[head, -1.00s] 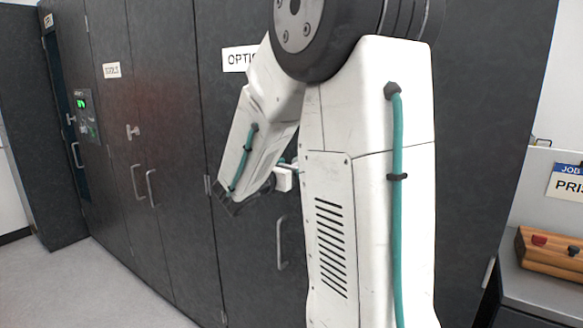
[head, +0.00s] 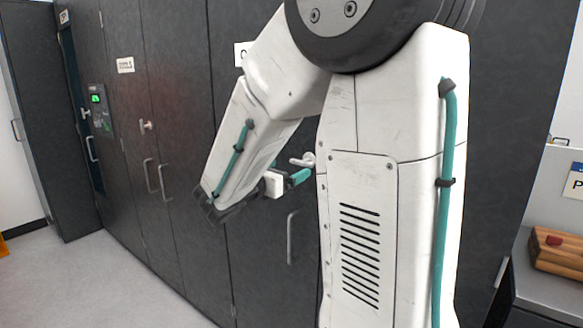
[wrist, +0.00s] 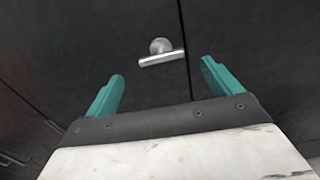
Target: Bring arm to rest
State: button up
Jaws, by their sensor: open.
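My gripper (wrist: 162,78) is open and empty in the wrist view, its two teal fingers spread in front of dark cabinet doors. A silver lever handle (wrist: 161,55) shows beyond the gap between the fingertips, apart from them. In the head view my gripper (head: 290,180) is partly hidden by my white arm. One teal finger shows there, close below the lever handle (head: 303,160) in the picture. My arm is bent, with its forearm reaching down and left in front of the cabinets.
Dark cabinets (head: 185,120) with vertical pulls fill the back, their doors shut. A panel with a green display (head: 97,99) stands at left. A bench (head: 545,290) at right holds a wooden block (head: 560,255). Grey floor (head: 110,285) is clear at lower left.

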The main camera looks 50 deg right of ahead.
jog(key=shift+a, duration=0.1)
dwell(0.6)
jog(key=s+a+f+m+g+y, duration=0.2)
jog(key=s+a+f+m+y, duration=0.2)
jog(key=s+m, duration=0.2)
jog(key=s+a+f+m+g+y, duration=0.3)
jog(key=s+a+f+m+y, duration=0.1)
jog(key=s+m, duration=0.2)
jog(key=s+a+m+t+y, duration=0.2)
jog(key=a+y, duration=0.3)
jog(key=a, duration=0.4)
jog(key=s+a+r+m+t+y, duration=0.1)
jog(key=s+a+m+t+y, duration=0.2)
jog(key=a, duration=0.6)
jog(key=shift+s+a+r+m+y, duration=0.3)
jog(key=shift+s+a+m+y, duration=0.1)
jog(key=shift+s+m+y, duration=0.5)
jog(key=shift+s, duration=0.1)
